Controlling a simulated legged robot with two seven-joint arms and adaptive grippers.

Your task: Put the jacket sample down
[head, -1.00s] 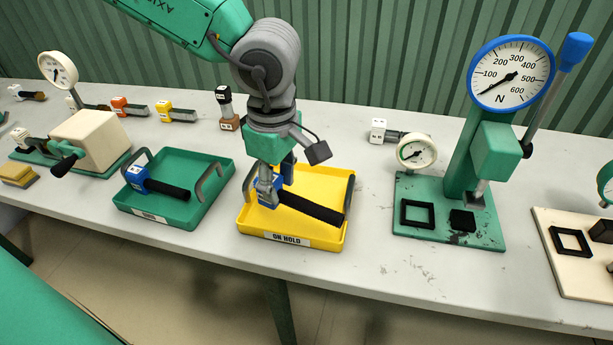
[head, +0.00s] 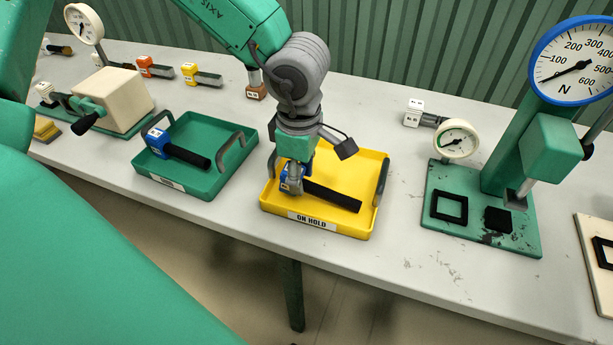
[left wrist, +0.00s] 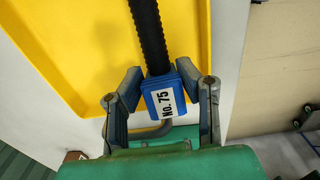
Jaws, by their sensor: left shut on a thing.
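The jacket sample is a black ribbed hose piece (head: 332,196) with a blue end block (left wrist: 165,97) marked No. 75. My left gripper (head: 291,182) points down over the left part of the yellow ON HOLD tray (head: 372,165). It is shut on the blue block, with a finger on either side in the left wrist view (left wrist: 164,85). The hose stretches right across the tray, inside its rim. I cannot tell whether it touches the tray floor. My right gripper is out of view.
A green tray (head: 222,178) with another blue-ended hose (head: 180,151) stands to the left. A green press with a dial (head: 580,65) and a small gauge (head: 457,139) stands right. Orange (head: 154,66) and yellow (head: 200,75) samples lie behind. Bare table lies right of the yellow tray.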

